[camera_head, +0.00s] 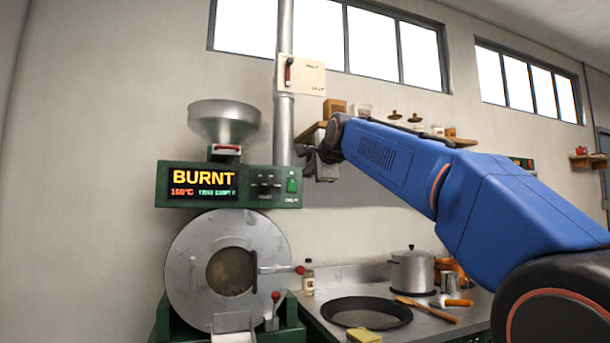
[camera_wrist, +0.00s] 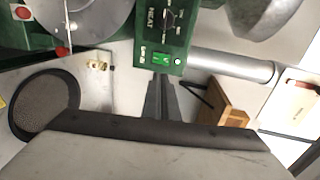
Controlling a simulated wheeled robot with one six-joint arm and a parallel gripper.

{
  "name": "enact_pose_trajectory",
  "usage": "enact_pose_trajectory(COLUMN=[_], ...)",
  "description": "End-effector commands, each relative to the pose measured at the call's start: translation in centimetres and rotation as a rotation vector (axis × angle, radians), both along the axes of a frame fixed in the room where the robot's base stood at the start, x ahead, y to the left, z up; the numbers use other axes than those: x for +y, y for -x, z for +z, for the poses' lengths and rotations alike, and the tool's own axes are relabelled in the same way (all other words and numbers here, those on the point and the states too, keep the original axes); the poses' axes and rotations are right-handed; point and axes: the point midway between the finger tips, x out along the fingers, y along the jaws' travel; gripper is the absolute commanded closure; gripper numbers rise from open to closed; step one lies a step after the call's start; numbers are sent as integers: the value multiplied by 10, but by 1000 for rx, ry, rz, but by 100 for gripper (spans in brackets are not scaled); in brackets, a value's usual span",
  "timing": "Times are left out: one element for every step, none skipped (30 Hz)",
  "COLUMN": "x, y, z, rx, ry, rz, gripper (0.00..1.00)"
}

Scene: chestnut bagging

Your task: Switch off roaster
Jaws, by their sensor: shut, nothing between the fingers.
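The roaster (camera_head: 228,270) stands at the left in the head view, with a round grey drum front. Its green control panel (camera_head: 258,202) has a display (camera_head: 202,181) reading "BURNT" and 160°C. A small green switch (camera_head: 292,184) sits at the panel's right end. In the wrist view the panel (camera_wrist: 150,50) is turned over, and the switch (camera_wrist: 163,59) looks lit green, beside the HEAT knob (camera_wrist: 168,17). My gripper (camera_wrist: 162,80) is shut and empty, its tips pointing at the panel end close to the switch. Whether they touch cannot be told. In the head view my gripper (camera_head: 304,153) is small and partly unclear.
A metal hopper (camera_head: 224,122) and a vertical pipe (camera_head: 284,130) rise above the panel. A wall box with a red lever (camera_head: 301,75) is higher up. A wooden shelf (camera_head: 312,131) lies behind my wrist. A pan (camera_head: 366,312) and pot (camera_head: 412,271) stand on the counter.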

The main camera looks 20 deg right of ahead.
Motion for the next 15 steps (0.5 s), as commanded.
enact_pose_trajectory(x=[0,0,0,0,0,0,0,0,0,0,0,0,0,0,0], y=[-9,-14,-20,-26,-31,-37,-42,-48,-54,-59,-64,-71,-76,-80,-87], z=[-3,-4,-5,-6,-8,-8,-9,-11,-12,-13,-14,-15,-16,-17,-18], rx=[2,2,2,3,3,2,2,3,3,3,3,3,3,2,2], ry=[0,0,0,0,0,0,0,0,0,1,0,0,1,1,1], rz=[0,0,0,0,0,0,0,0,1,1,1,1,1,1,1], gripper=[100,100,100,100,100,100,100,100,100,100,100,100,100,100,100])
